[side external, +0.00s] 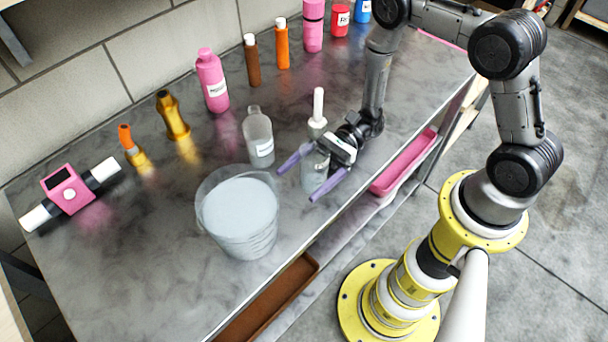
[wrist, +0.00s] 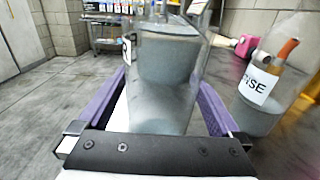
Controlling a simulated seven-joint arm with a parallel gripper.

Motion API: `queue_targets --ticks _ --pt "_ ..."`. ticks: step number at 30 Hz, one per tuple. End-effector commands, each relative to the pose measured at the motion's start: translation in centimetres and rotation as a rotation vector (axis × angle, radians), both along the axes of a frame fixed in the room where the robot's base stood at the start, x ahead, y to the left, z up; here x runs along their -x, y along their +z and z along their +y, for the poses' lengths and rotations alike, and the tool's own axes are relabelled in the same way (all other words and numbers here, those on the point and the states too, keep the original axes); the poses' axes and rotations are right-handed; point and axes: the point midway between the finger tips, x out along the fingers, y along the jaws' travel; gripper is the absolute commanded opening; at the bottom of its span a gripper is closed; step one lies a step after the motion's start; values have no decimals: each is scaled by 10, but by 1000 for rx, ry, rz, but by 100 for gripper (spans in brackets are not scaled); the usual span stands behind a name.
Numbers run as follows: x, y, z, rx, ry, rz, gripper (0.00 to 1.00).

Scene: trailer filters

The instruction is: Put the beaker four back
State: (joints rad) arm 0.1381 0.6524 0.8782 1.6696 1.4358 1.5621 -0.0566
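A clear glass vessel with greyish contents stands between my gripper's purple fingers; I take it as the beaker (side external: 312,178), but I cannot read a number on it. It also fills the middle of the wrist view (wrist: 168,95), upright. My gripper (side external: 302,180) is low over the bench near its front edge, its fingers spread on either side of the vessel. It looks open; contact with the glass cannot be made out. A white stopper-like piece (side external: 318,112) shows above or behind the vessel.
A translucent bucket (side external: 212,222) with grey contents stands left of my gripper. A labelled clear bottle (side external: 258,138) is close behind. Coloured bottles, including a pink one (side external: 212,80), line the back. A pink device (side external: 66,188) lies far left. The bench's front left is clear.

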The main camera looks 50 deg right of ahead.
Motion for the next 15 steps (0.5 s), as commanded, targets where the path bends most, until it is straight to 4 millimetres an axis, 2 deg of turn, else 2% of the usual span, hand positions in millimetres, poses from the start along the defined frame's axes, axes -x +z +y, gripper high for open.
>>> queue_targets --ticks 8,11,15 --pt "0 4 -2 0 -2 -1 100" --pt "-1 3 -15 0 -5 -1 100" --pt "-1 3 -42 0 -7 -2 100"
